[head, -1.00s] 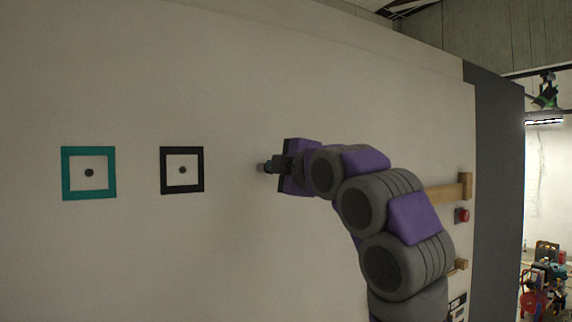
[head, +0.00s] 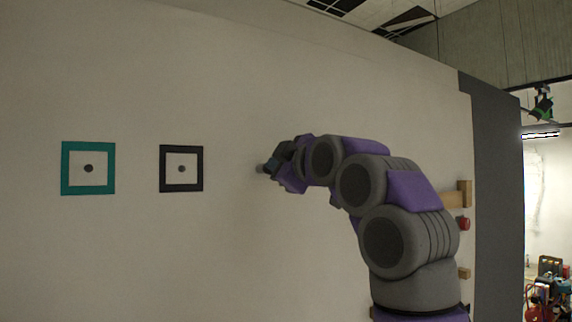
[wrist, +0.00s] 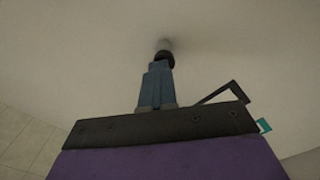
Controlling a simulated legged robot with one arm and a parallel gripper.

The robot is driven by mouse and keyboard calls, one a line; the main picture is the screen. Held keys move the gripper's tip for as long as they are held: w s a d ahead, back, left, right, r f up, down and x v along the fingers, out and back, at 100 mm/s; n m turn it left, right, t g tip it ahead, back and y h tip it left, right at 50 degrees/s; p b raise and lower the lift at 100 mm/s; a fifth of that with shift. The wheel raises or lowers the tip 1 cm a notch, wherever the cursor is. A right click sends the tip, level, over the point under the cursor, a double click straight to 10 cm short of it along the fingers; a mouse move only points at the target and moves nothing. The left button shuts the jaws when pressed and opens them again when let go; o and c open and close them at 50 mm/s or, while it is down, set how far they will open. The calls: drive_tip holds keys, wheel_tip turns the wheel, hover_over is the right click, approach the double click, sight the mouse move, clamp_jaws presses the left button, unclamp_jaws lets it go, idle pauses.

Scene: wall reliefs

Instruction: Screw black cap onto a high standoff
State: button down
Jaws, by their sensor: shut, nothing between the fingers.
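The cap cannot be made out clearly there. How far it is screwed on cannot be seen.
A black square frame (head: 162,168) and a teal square frame (head: 64,168), each with a dark round dot inside, are on the wall to the left. Wooden blocks (head: 464,193) and a red knob (head: 463,223) are at right.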

drive_tip(key=m, duration=0.1)
drive_tip(key=m+b, duration=0.1)
drive_tip(key=m, duration=0.3)
drive_tip(key=shift+w+f+b, duration=0.25)
drive_tip(key=shift+f+b, duration=0.05)
drive_tip(key=shift+a, duration=0.1)
drive_tip(key=shift+m+p, duration=0.65)
drive_tip(key=shift+m, duration=1.85)
drive_tip(key=shift+w, duration=0.1)
